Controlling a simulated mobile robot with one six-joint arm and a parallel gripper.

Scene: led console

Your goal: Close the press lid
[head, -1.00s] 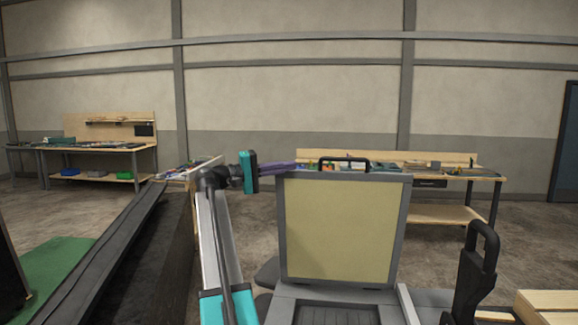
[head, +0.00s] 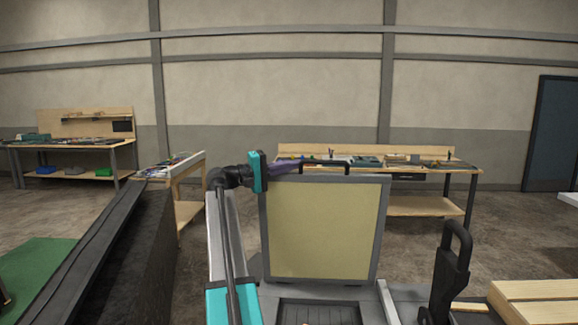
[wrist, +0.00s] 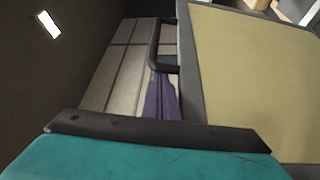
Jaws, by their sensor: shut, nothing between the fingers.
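The press lid (head: 322,232) is a beige panel in a grey frame. It stands upright and open at the back of the press, with a black handle (head: 352,164) on its top edge. In the wrist view the lid (wrist: 262,85) fills the right side and the handle (wrist: 154,45) lies just beyond my fingers. My gripper (head: 300,163), with purple fingers, is shut and empty at the lid's upper left corner, close to the handle's left end. In the wrist view my gripper (wrist: 157,76) points towards the handle; I cannot tell whether they touch.
The press base (head: 318,312) lies below the lid, with a black upright lever (head: 449,270) at its right. Wooden boards (head: 540,300) lie at the front right. A dark conveyor (head: 110,240) runs at the left. A workbench (head: 430,168) stands behind the lid.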

